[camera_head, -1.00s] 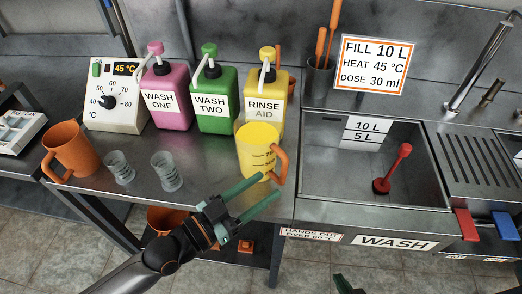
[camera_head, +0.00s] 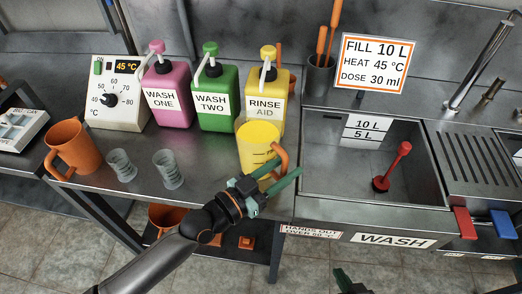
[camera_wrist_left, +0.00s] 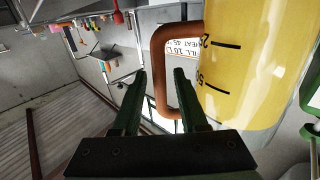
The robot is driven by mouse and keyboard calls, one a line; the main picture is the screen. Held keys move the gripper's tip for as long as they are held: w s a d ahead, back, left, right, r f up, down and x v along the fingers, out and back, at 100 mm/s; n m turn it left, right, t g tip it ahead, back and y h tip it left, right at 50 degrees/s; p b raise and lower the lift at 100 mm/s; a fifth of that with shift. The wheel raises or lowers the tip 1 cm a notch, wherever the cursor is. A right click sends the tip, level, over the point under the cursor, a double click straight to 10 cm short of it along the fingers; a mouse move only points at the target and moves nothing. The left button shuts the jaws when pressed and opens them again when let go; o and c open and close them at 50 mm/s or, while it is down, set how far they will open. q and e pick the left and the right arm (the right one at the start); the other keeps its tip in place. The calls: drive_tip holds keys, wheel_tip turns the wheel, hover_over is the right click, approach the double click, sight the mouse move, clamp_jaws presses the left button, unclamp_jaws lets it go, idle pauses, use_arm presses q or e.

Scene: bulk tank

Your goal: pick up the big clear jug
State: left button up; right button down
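The big jug (camera_head: 257,146) stands upright at the right end of the steel bench, in front of the rinse aid bottle. It looks yellow inside, with dark level marks and an orange handle (camera_head: 281,160) on its right. My left gripper (camera_head: 279,176) is open at the handle. In the left wrist view the jug (camera_wrist_left: 250,70) fills the right side, and the handle (camera_wrist_left: 160,62) shows between the open fingers (camera_wrist_left: 159,78); I cannot tell if they touch it. Only a green tip of my right gripper (camera_head: 346,282) shows at the bottom edge.
Pink, green and yellow pump bottles (camera_head: 213,98) stand behind. Two small clear cups (camera_head: 168,170) and an orange jug (camera_head: 73,149) stand to the left. The wash sink (camera_head: 335,190), with a red-handled plunger (camera_head: 392,168), lies to the right.

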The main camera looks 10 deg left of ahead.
use_arm(q)
clamp_jaws()
idle(1.0)
drive_tip(key=shift+r, duration=0.15)
